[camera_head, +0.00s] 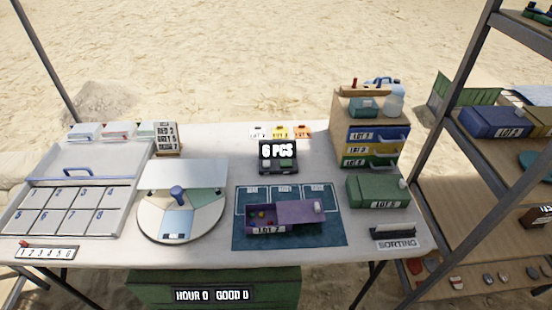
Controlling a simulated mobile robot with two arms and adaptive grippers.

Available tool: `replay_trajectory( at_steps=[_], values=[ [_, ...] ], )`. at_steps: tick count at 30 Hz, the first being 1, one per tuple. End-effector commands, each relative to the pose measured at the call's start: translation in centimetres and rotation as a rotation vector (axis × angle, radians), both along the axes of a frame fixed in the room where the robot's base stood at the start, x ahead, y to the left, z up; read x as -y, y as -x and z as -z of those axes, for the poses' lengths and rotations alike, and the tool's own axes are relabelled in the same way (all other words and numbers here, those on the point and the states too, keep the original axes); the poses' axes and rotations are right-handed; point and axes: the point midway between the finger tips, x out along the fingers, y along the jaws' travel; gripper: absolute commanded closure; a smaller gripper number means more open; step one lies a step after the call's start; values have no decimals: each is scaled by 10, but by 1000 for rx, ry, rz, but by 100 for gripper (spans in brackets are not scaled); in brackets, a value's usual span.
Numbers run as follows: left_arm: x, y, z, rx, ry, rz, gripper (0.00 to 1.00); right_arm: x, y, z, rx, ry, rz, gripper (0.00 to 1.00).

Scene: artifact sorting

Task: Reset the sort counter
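A dark device (278,158) stands at the back middle of the table with a lit display reading "6 PCS". A small beige tally block (166,139) stands at the back left, with stacked rows of words and numbers; the top rows look like "RED 2", and the rest is too small to read surely. The frames do not show which of these is the sort counter. No reset button can be made out on either. Neither of my grippers is in the head view.
A purple LOT 7 box (300,212) with small pieces lies on the blue mat (335,236). A round sectored tray (150,219) and gridded tray (128,200) fill the left. Drawers (345,120), a green box (378,190) and a shelf rack (458,70) stand right.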

Motion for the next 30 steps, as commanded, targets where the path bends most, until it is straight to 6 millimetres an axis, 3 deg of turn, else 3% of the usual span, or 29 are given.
replay_trajectory(
  at_steps=[24, 30],
  values=[
    [0, 0, 0, 1, 0, -1, 99, 0, 0, 0, 0, 0, 0, 100],
    [0, 0, 0, 1, 0, -1, 100, 0, 0, 0, 0, 0, 0, 100]
  ],
)
